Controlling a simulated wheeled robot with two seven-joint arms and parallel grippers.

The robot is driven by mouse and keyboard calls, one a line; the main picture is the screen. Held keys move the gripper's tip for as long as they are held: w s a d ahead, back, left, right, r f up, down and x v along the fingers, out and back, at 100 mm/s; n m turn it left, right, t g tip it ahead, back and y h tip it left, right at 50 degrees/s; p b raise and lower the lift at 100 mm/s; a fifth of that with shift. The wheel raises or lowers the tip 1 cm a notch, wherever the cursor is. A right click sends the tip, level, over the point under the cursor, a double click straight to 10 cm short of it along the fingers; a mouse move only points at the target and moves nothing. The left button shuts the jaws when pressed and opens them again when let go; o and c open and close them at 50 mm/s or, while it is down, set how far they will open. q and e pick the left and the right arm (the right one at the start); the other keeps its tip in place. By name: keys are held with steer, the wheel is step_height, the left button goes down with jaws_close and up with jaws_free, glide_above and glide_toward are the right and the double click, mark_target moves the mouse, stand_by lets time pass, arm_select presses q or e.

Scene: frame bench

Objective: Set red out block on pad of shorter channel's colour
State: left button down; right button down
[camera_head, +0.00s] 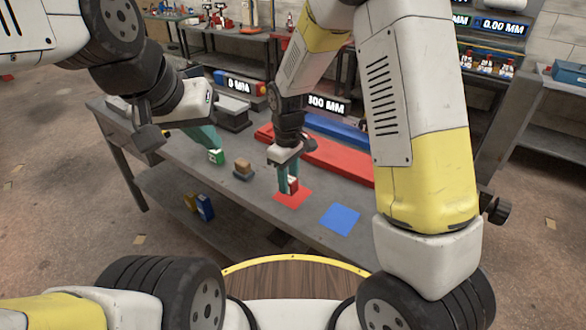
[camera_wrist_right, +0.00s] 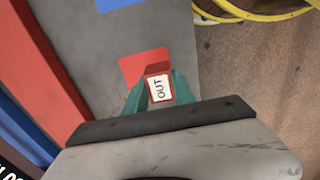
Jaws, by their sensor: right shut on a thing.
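My right gripper (camera_wrist_right: 158,92) is shut on the red block (camera_wrist_right: 158,88), whose white label reads OUT. In the head view the red block (camera_head: 292,185) is at the far part of the red pad (camera_head: 292,199); I cannot tell whether it touches the pad. The blue pad (camera_head: 340,220) lies to the right, bare. The red channel (camera_head: 320,156) and blue channel (camera_head: 338,132) lie behind, their right ends hidden by my arm. My left gripper (camera_head: 208,146) has its teal fingers at a green block (camera_head: 216,157); whether it grips it is unclear.
A small brown block on a dark base (camera_head: 243,170) stands between the grippers. Blue and yellow items (camera_head: 204,207) sit on the lower shelf. A grey device (camera_head: 233,112) and number displays (camera_head: 328,104) stand at the back of the bench.

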mark_target(292, 184)
steer(key=w, duration=0.1)
steer(key=w+d, duration=0.1)
steer(key=shift+w+f, duration=0.2)
steer(key=shift+w, duration=0.1)
steer(key=shift+f, duration=1.65)
steer(key=shift+f, duration=0.2)
steer(key=c, duration=1)
jaws_free()
steer(key=shift+c, duration=0.2)
steer(key=shift+r, duration=0.1)
step_height(292, 184, up, 12)
steer(key=s+d+r+m+t+y, duration=0.1)
steer(key=s+d+r+m, duration=0.1)
steer(key=s+d+r, duration=0.3)
steer(key=s+d+r+m+t+y, duration=0.1)
steer(key=s+d+r+m+t, duration=0.2)
steer(key=r, duration=0.4)
steer(key=s+d+r+m+t, duration=0.1)
steer(key=s+d+r+m, duration=0.1)
steer(key=s, duration=0.4)
steer(key=s+d+r+m+t, duration=0.1)
steer(key=s+d+r+m, duration=0.1)
steer(key=s+d+m, duration=0.1)
steer(key=s+d, duration=0.1)
steer(key=s, duration=0.1)
steer(key=shift+s+d+r, duration=0.15)
steer(key=shift+s, duration=0.2)
